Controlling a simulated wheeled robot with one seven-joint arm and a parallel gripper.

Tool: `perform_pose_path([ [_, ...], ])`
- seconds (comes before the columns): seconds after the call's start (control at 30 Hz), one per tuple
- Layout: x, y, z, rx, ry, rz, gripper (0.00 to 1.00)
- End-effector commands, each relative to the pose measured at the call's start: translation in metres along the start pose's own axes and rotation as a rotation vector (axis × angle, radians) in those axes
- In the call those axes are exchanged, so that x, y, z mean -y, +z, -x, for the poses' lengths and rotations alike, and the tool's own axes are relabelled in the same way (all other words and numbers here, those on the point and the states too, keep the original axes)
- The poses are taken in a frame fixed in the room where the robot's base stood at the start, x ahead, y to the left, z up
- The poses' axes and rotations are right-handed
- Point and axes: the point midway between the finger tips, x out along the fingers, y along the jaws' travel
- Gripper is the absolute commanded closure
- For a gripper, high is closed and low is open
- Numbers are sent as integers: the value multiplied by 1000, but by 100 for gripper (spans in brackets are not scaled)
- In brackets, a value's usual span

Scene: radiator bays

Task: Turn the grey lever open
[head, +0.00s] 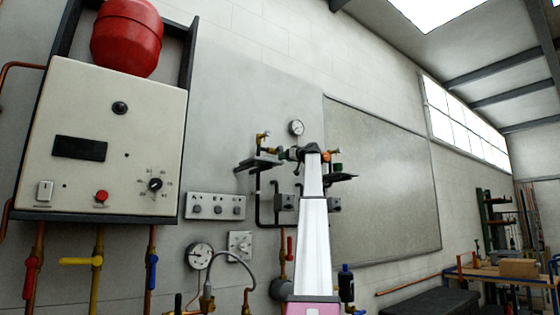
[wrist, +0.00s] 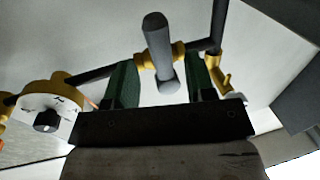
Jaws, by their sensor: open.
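The grey lever (wrist: 158,36) is a rounded bar on a brass valve body (wrist: 179,50) in the wrist view, set on a dark pipe. Its near end hangs down between the two green fingers of my gripper (wrist: 161,70). The fingers are apart, one on each side of the lever, with a visible gap on both sides. Whether the lever reaches deep between the fingers is hard to tell. In the head view my own arm covers this spot, and I cannot make out the grey lever there.
A white dial (wrist: 52,103) with a black knob sits left of my gripper in the wrist view. A brass fitting (wrist: 218,74) is close on the right. The head view shows a boiler box (head: 100,140), a round gauge (head: 297,127) and a switch panel (head: 215,207).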

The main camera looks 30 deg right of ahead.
Motion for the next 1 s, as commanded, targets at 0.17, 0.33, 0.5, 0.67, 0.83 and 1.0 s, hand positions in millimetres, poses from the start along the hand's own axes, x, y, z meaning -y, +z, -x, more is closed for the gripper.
perform_pose_path([
  [0.17, 0, -2, -31, -1, -1, 0, 50],
  [0.33, 1, -1, -44, 0, -1, 0, 50],
  [0.5, 1, 0, -44, 0, 0, 0, 50],
  [0.67, 1, 0, -44, 0, 0, 0, 76],
  [0.83, 1, 0, -44, 0, 0, 0, 100],
  [1.0, 0, 0, -44, 2, 0, 13, 100],
])
